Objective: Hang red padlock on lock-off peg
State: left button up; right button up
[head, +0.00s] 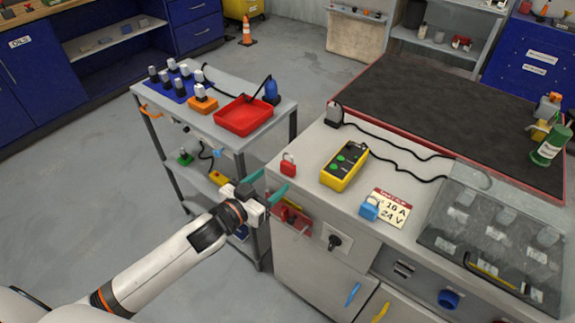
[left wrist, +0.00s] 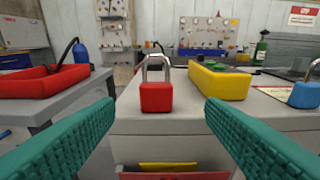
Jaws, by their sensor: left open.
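The red padlock (head: 288,168) stands upright on the near left corner of the grey bench top, its shackle up. In the left wrist view the red padlock (left wrist: 156,97) is centred ahead between the fingers, not gripped. My left gripper (head: 266,186) is open and empty, just off the bench's left edge, short of the padlock. Its teal fingers (left wrist: 160,112) are spread wide in the left wrist view. I cannot pick out the lock-off peg for certain; a black rotary switch (head: 335,242) sits on a pale plate on the cabinet front. My right gripper is not in view.
A yellow control box (head: 344,167), a blue padlock (head: 370,208) and a sign card (head: 391,208) are on the bench. A red holder (head: 290,215) is on the cabinet front. A grey cart with a red tray (head: 244,116) stands left, across a gap.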

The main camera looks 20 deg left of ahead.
aim_at(286, 168)
pick_arm(q)
jog(key=x, duration=0.3)
jog(key=shift+w+d, duration=0.1)
jog(key=shift+w, duration=0.15)
jog(key=shift+a+p+x, duration=0.2)
jog(key=shift+p+x, duration=0.5)
jog(key=shift+x, duration=1.95)
jog(key=c, duration=1.1)
